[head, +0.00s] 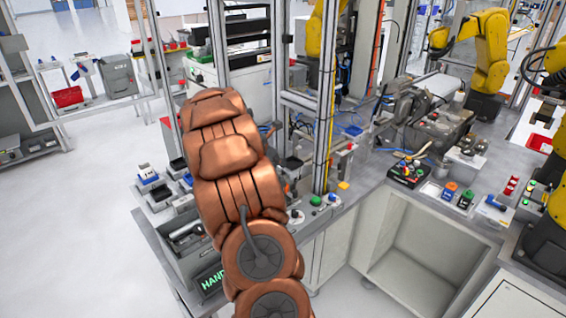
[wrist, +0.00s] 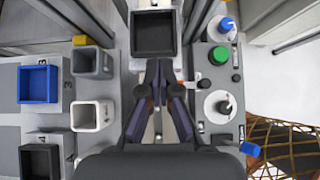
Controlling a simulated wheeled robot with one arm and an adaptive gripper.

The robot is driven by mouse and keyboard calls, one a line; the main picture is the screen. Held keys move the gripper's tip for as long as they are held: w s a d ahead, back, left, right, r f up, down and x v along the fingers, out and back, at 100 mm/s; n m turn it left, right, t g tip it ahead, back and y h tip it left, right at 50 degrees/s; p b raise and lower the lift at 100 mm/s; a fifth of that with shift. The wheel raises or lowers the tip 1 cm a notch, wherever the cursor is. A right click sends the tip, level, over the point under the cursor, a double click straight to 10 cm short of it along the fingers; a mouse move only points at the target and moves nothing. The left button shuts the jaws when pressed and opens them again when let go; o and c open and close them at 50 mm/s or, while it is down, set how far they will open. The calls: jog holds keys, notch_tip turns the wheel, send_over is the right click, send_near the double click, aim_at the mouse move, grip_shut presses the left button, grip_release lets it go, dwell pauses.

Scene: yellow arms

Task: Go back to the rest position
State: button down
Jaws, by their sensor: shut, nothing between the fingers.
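My copper-coloured arm reaches up and away across the workbench in the head view and hides its own end there. In the wrist view my gripper (wrist: 160,72) is shut, with its dark fingertips together and nothing held. It points toward a black square tray (wrist: 153,32), which lies just beyond the fingertips. I cannot tell whether the fingers touch anything below them.
In the wrist view, a blue bin (wrist: 38,84), a grey cup (wrist: 92,61) and a white cup (wrist: 90,116) stand left of my gripper. A panel with a green button (wrist: 218,56) is on the right. In the head view, yellow arms (head: 490,50) stand at the right.

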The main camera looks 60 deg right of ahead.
jog(key=p+v, duration=0.1)
jog(key=v, duration=0.6)
jog(key=shift+a+r, duration=0.2)
jog(key=shift+r, duration=0.05)
jog(key=s+a+r+m+y, duration=0.1)
jog(key=a+m, duration=0.2)
jog(key=a, duration=0.6)
jog(key=s+a+m+t+y, duration=0.1)
jog(key=a+m, duration=0.1)
jog(key=a, duration=0.7)
jog(key=s+a+r+m+y, duration=0.1)
jog(key=a+m+y, duration=0.15)
jog(key=a, duration=0.75)
jog(key=s+a+f+m+y, duration=0.1)
jog(key=s+a+m+y, duration=0.1)
jog(key=s+a, duration=0.5)
jog(key=s+a+f+m+y+b, duration=0.1)
jog(key=s+a+m, duration=0.3)
jog(key=a, duration=1.2)
jog(key=s+y, duration=0.1)
jog(key=s, duration=0.3)
jog(key=shift+s+a+f, duration=0.2)
jog(key=shift+a+f, duration=0.1)
jog(key=shift+a, duration=0.05)
